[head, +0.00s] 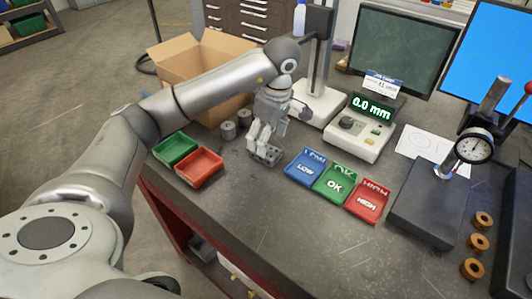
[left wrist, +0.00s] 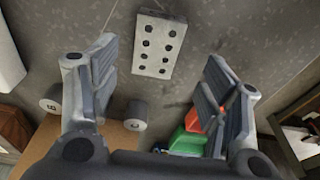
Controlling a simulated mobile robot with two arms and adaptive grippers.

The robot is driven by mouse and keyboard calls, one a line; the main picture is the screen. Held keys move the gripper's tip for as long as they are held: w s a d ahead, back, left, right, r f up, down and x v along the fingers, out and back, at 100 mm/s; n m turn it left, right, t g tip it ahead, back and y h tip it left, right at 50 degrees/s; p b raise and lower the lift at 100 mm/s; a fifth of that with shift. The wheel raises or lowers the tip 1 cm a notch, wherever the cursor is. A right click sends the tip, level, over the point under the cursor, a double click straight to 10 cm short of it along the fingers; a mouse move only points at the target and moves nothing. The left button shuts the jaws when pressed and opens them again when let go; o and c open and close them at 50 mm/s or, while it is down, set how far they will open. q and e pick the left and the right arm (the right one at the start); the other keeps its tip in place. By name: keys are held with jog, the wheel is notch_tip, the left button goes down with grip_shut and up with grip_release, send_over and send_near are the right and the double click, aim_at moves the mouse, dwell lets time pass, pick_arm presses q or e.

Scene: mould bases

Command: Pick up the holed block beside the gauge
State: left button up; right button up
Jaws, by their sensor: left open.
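The holed block (head: 270,156) is a small grey rectangular block lying on the dark bench, just left of the blue LOW tray. In the left wrist view the block (left wrist: 160,44) shows two rows of round holes, ahead of and between the open fingers, touching neither. My left gripper (head: 262,143) points down over the block and partly hides it in the head view. The gripper (left wrist: 157,78) is open and empty. The gauge readout (head: 358,128), showing 0.0 mm, and its upright stand (head: 318,98) are behind and right of the block. My right gripper is not in view.
Green (head: 176,148) and red (head: 199,166) trays lie left of the block. Two grey cylinders (head: 229,130) and an open cardboard box (head: 190,60) stand behind. LOW, OK (head: 335,184) and HIGH trays and a dial indicator (head: 474,147) are right. The front bench is clear.

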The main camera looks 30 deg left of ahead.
pick_arm(q)
jog(key=shift+f, duration=0.2)
jog(key=f, duration=0.1)
jog(key=f+p, duration=0.2)
jog(key=f, duration=0.1)
jog(key=shift+w+a, duration=0.2)
jog(key=shift+a, duration=0.05)
jog(key=shift+f, duration=0.35)
jog(key=shift+w+r, duration=0.1)
jog(key=c, duration=1.5)
jog(key=shift+r, duration=0.1)
